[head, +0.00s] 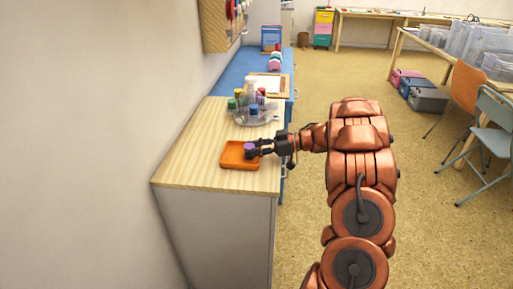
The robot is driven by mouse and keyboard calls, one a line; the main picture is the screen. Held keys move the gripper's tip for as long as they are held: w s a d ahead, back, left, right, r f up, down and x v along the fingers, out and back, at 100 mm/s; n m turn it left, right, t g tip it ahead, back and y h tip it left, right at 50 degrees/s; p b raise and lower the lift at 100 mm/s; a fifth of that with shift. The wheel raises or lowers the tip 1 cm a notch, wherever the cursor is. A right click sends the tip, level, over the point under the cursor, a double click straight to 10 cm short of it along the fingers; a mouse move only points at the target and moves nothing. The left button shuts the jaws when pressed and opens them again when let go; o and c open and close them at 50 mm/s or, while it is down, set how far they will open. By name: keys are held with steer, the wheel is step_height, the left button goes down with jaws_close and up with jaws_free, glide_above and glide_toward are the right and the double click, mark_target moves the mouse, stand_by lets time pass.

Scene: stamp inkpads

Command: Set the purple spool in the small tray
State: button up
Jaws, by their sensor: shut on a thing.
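The small tray (229,161) is orange and lies on the light wooden counter top. The purple spool (249,147) shows as a small purple shape at the right part of the tray. My gripper (254,148) reaches in from the right and is shut on the purple spool. The spool is over or inside the tray; I cannot tell whether it touches the tray floor. The fingers hide part of the spool and the tray's right side.
Behind the tray, a grey holder (266,119) carries several coloured bottles, close to my arm. The counter top (192,172) is clear at the front left. A clipboard (268,84) lies on the blue surface farther back. A wall borders the left.

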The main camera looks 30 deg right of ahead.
steer(key=shift+f, duration=0.25)
steer(key=o, duration=0.9)
steer(key=shift+o, duration=0.2)
steer(key=shift+r, duration=0.15)
